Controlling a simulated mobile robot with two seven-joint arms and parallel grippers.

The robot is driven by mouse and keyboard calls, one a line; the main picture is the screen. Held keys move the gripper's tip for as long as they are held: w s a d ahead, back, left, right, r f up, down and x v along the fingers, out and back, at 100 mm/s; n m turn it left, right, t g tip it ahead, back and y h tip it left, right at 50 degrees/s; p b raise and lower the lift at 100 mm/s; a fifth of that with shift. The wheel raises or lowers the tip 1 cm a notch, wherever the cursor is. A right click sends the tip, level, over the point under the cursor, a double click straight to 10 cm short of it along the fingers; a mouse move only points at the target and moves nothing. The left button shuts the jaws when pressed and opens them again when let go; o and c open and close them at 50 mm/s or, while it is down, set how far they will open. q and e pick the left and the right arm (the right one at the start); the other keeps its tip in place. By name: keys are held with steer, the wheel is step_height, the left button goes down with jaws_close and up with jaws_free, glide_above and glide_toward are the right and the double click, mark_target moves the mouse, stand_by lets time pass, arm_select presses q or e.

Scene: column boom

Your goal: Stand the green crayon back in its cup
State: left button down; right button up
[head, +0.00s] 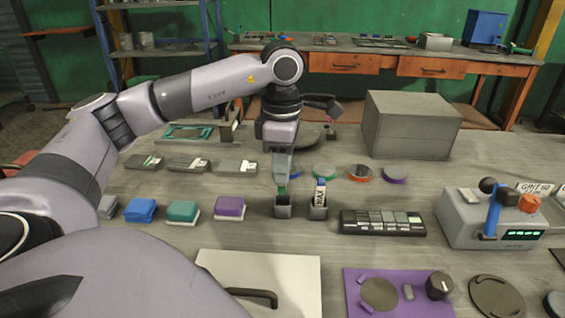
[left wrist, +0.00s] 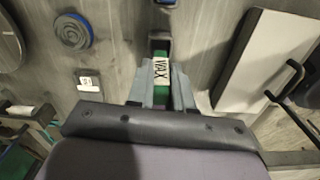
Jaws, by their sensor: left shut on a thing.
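My left gripper (head: 282,178) points down in the head view and is shut on the green crayon (head: 282,189). The crayon is upright, just at the mouth of a small grey cup (head: 283,211); I cannot tell how far its lower end is inside. In the left wrist view the crayon (left wrist: 162,72), with a white WAX label, sits between the two fingers (left wrist: 162,88). Most of it is hidden by the fingers in the head view. My right gripper is not in view.
A second grey cup (head: 318,212) holding a blue WAX crayon (head: 320,192) stands close on the right. A dark swatch tray (head: 382,223) lies farther right. Coloured blocks, including a purple one (head: 229,207), lie to the left. Round discs (head: 360,172) lie behind.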

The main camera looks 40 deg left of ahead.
mark_target(283, 193)
arm_select(q)
steer(key=shift+f+b, duration=1.3)
steer(key=shift+f, duration=0.85)
steer(key=c, duration=0.9)
jaws_free()
steer(key=shift+c, duration=0.2)
steer(key=shift+r+p, duration=0.3)
steer(key=shift+r, duration=3.3)
